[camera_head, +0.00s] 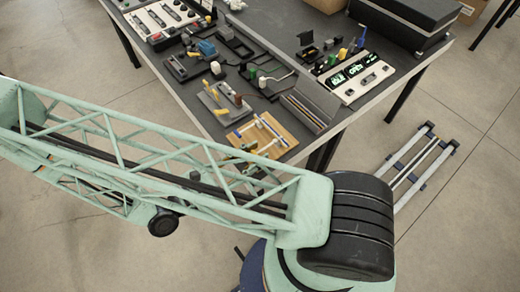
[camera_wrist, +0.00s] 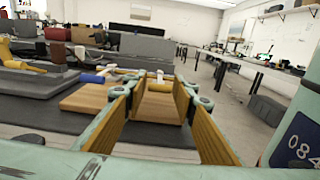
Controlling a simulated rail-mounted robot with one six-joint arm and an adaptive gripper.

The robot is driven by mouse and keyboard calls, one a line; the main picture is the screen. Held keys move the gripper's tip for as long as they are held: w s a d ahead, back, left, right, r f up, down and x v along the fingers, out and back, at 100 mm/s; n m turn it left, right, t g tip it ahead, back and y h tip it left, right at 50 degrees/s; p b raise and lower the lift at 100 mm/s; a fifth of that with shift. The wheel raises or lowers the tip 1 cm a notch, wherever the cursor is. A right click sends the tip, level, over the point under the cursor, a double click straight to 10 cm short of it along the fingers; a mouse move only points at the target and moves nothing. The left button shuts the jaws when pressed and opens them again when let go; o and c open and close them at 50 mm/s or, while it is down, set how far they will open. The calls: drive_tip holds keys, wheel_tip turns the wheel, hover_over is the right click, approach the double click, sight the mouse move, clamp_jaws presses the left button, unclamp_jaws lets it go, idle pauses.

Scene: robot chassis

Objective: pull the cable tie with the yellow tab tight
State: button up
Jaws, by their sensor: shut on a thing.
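A wooden board (camera_head: 280,135) lies at the near corner of the dark table, with cable ties and small blue, white and yellow parts on it. It also shows in the wrist view (camera_wrist: 88,98). A yellow tab (camera_head: 249,146) is at its near left edge. A blue-and-white part (camera_wrist: 96,77) lies left of my fingertips in the wrist view. My gripper (camera_wrist: 158,86) is at the board, its two tan-padded fingers reaching forward. It is shut on a small piece at the fingertips, taken to be the yellow tab; the grip itself is hard to make out. My arm hides part of the near side.
A panel with lit displays (camera_head: 358,75) and a black case (camera_head: 405,20) are farther right.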

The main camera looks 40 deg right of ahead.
drive_tip(key=shift+a, duration=0.1)
drive_tip(key=o, duration=1.1)
drive_tip(key=shift+a, duration=0.15)
drive_tip(key=shift+a, duration=0.1)
drive_tip(key=shift+a, duration=5.9)
drive_tip(key=shift+r, duration=0.15)
